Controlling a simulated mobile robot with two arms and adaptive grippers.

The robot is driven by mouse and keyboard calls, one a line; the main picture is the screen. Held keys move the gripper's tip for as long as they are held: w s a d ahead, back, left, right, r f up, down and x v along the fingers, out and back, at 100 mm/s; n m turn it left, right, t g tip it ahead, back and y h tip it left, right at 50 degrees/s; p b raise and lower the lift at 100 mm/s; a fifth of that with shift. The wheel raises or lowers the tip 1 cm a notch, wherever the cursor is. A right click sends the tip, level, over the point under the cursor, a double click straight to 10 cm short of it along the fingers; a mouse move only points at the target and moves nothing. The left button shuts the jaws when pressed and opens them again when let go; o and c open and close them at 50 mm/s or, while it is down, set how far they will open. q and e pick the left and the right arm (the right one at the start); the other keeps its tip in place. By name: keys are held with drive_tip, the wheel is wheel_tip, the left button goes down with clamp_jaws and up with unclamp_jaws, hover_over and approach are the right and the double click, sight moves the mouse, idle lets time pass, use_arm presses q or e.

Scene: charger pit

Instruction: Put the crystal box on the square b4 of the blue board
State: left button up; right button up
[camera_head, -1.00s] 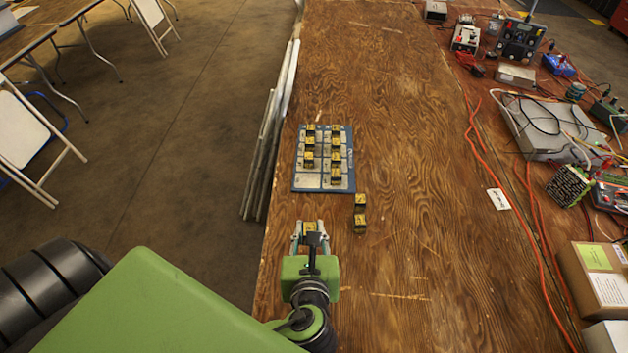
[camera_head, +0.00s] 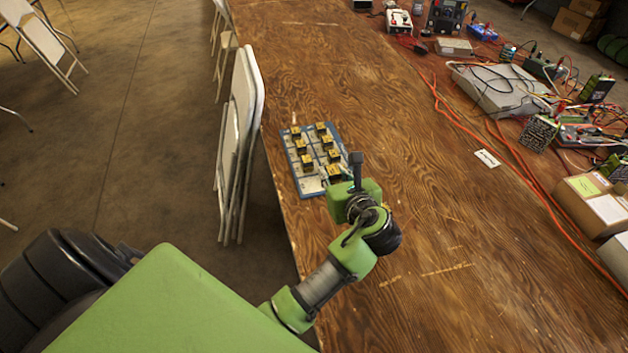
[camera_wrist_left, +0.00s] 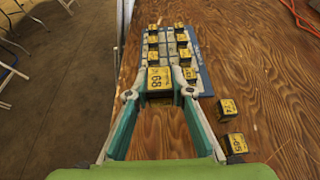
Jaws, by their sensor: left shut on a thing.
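The blue board (camera_head: 310,186) lies on the wooden table, with several yellow-and-black boxes standing on it in two columns. It also shows in the left wrist view (camera_wrist_left: 205,78). My left gripper (camera_head: 335,182) is at the near edge of the board. In the left wrist view it (camera_wrist_left: 159,92) is shut on a yellow-and-black box (camera_wrist_left: 159,78), whose top seems to read 68. This box covers the near left part of the board. I cannot read a crystal label or the square names. My right gripper is not in view.
Two loose yellow-and-black boxes (camera_wrist_left: 226,108) (camera_wrist_left: 233,145) lie right of the gripper in the left wrist view. Folded chairs (camera_head: 240,130) lean at the table's left edge. Cables and electronics (camera_head: 500,85) fill the right side; the table's middle is clear.

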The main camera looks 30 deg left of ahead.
use_arm(q)
drive_tip(key=s+a+x, duration=0.1)
drive_tip(key=x, duration=0.4)
hover_over(315, 187)
wheel_tip(315, 187, down, 5)
drive_tip(key=shift+f, duration=0.1)
drive_tip(key=shift+w+a+f+b, duration=0.15)
drive_tip(key=shift+a+f+b, duration=0.2)
drive_tip(key=shift+f, duration=0.1)
wheel_tip(315, 187, down, 3)
drive_tip(key=shift+w+a+f, duration=0.1)
drive_tip(key=shift+a+f, duration=0.05)
drive_tip(key=shift+f, duration=0.1)
drive_tip(key=o, duration=0.9)
